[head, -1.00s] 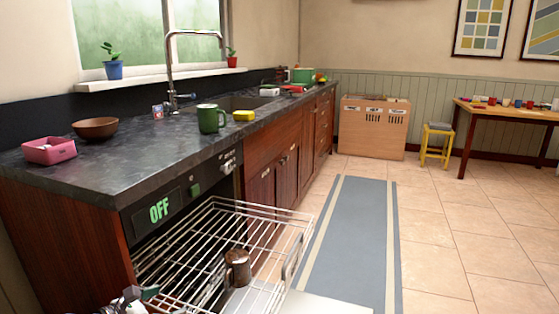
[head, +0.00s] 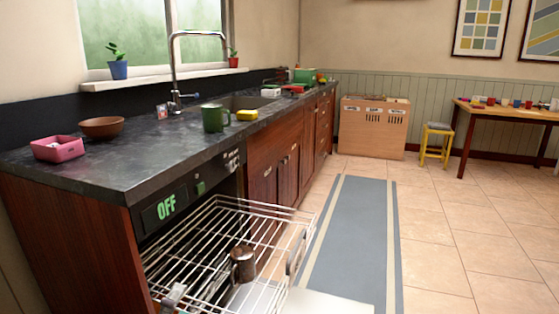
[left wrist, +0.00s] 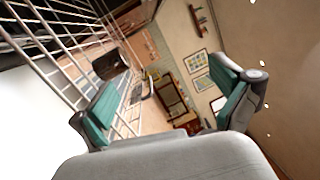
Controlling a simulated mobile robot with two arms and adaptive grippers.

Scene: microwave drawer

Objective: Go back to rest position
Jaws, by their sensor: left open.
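My left gripper (left wrist: 168,104) is open, its two teal-padded fingers wide apart with nothing between them in the left wrist view. In the head view only a small grey piece, which seems to be part of it, shows at the bottom edge over the wire rack. A dark brown mug (head: 243,265) stands in the pulled-out wire rack (head: 262,208). The mug also shows in the left wrist view (left wrist: 110,63), beyond the left finger and apart from it. My right gripper is not in view.
The dark counter (head: 110,172) carries a pink tray (head: 58,150), a brown bowl (head: 102,128), a green mug (head: 213,118) and a yellow sponge (head: 247,115). The blue-grey rug (head: 362,230) and tiled floor are clear.

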